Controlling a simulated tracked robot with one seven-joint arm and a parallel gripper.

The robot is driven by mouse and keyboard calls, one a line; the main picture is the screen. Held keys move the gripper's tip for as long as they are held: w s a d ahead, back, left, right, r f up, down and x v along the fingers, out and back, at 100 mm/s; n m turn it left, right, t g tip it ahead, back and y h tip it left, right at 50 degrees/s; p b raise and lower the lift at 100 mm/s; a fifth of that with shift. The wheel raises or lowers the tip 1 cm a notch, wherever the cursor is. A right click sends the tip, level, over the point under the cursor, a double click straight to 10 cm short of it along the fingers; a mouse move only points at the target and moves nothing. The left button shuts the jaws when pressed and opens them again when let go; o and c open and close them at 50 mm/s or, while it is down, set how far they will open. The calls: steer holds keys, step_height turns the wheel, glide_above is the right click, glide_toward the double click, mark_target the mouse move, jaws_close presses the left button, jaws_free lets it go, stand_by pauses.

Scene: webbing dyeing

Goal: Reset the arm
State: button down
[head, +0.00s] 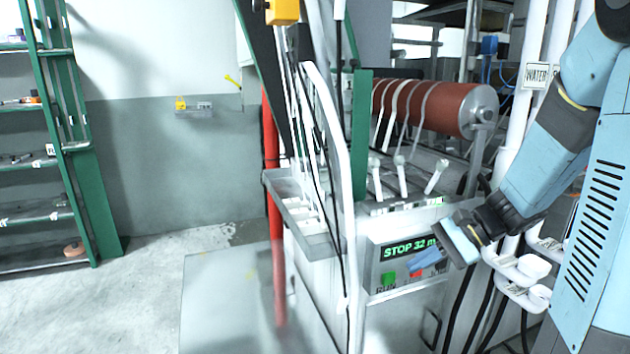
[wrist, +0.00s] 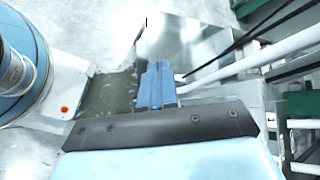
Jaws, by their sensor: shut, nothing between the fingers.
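My gripper (head: 428,260) is shut and empty. In the head view it is at the right of centre, in front of the machine's control panel (head: 388,280), and its fingers cover part of the buttons. I cannot tell whether the fingertips touch the panel. The panel's display reads "STOP 32" with a further letter partly cut off. A green button (head: 389,279) shows at the left of the fingers. In the wrist view the closed blue fingers (wrist: 157,88) point away over the floor and the machine's side.
The dyeing machine has a red-brown roller (head: 430,107) with pale webbing strips. White pipes (head: 518,140) and cups (head: 525,268) stand close to my arm. A red post (head: 274,230) and a green frame are left of the panel.

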steer(key=s+d+r+n+t+h, duration=0.2)
steer(key=s+r+n+t+h, duration=0.2)
steer(key=s+r+n+h, duration=0.6)
step_height(320, 180, up, 2)
steer(key=shift+s+r+n+t, duration=0.15)
steer(key=shift+s+n+t, duration=0.15)
steer(key=shift+s, duration=0.75)
